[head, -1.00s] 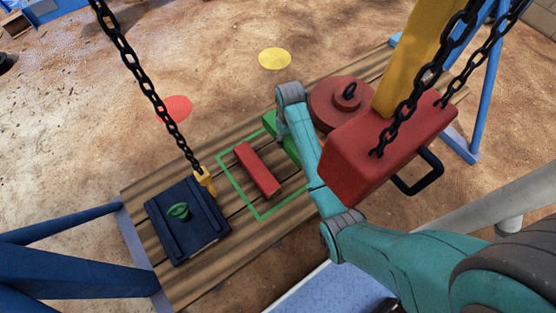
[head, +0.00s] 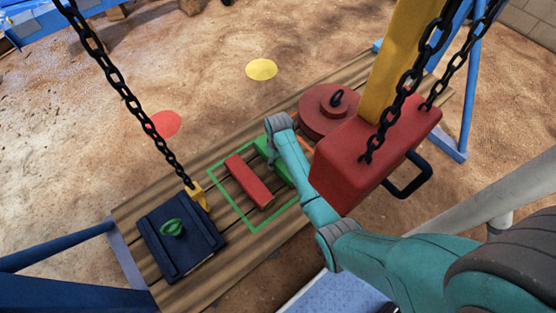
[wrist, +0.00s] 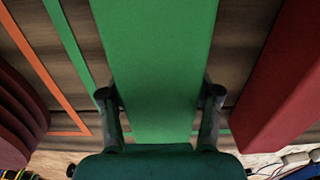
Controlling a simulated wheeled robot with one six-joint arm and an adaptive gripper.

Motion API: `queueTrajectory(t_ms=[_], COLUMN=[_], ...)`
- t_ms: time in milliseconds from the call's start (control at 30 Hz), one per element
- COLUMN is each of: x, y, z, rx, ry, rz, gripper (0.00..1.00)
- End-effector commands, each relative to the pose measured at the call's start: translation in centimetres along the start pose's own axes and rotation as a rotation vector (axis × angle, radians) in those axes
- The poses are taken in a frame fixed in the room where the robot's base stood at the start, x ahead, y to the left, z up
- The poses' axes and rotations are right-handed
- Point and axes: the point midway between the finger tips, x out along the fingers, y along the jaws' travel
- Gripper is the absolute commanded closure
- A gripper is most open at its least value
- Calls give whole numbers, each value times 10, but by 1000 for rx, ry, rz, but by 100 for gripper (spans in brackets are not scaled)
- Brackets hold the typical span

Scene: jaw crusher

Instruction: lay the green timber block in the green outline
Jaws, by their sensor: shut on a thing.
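The green timber block (head: 262,147) is mostly hidden behind my arm in the head view. In the wrist view the green block (wrist: 158,60) lies lengthwise between the two fingers of my gripper (wrist: 161,97), which is shut on it. The green outline (head: 223,188) is painted on the plank deck; the block shows over its right part. I cannot tell whether the block touches the deck. A red block (head: 248,181) lies inside the outline, just left of the green block. In the wrist view the red block (wrist: 283,85) is at the right, apart from the green one.
An orange outline (wrist: 40,70) lies beside the green one. A red hanging block (head: 365,150) on chains is close to my arm. A dark blue box (head: 180,248) with a green ring stands at the deck's left end.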

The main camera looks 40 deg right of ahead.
Motion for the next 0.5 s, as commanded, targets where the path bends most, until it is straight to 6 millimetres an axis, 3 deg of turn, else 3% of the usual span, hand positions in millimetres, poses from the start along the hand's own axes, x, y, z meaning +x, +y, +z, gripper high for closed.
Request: queueTrajectory(t_ms=[100, 133, 200, 500], x=[2, 2, 2, 2], y=[0, 0, 0, 0], z=[0, 0, 0, 0], rx=[0, 0, 0, 0], ry=[1, 0, 0, 0], rz=[0, 0, 0, 0], gripper=[95, 33, 16, 13])
